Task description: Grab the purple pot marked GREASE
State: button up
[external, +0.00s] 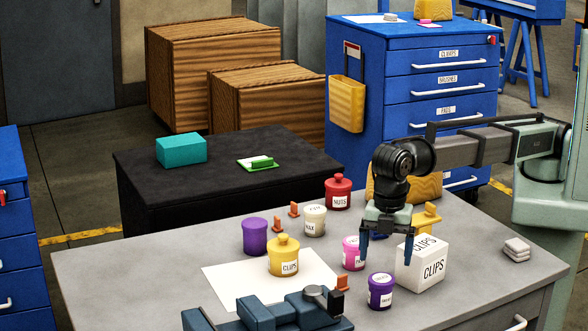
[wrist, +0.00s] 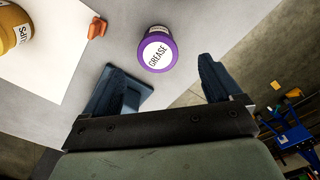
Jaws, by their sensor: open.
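The purple pot marked GREASE (wrist: 157,50) shows in the wrist view with its round white label up, beyond and roughly between my fingertips. In the external view a purple pot with a white label (external: 381,291), apparently the same one, stands upright near the table's front. My gripper (external: 386,250) is open and empty, pointing down just behind and above that pot. In the wrist view my open fingers (wrist: 158,66) do not touch the pot. A second purple pot (external: 255,236) stands farther left, with no label visible.
A white CLIPS box (external: 422,264) stands close right of my gripper, and a pink pot (external: 353,253) close left. A yellow pot (external: 283,258) stands on white paper (external: 225,280). An orange piece (external: 342,283) and blue fixture (external: 270,312) lie left of the labelled purple pot.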

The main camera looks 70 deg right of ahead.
aim_at(382, 278)
jog(key=f, duration=0.9)
jog(key=shift+w+a, duration=0.1)
jog(key=shift+w, duration=0.1)
jog(key=c, duration=1.2)
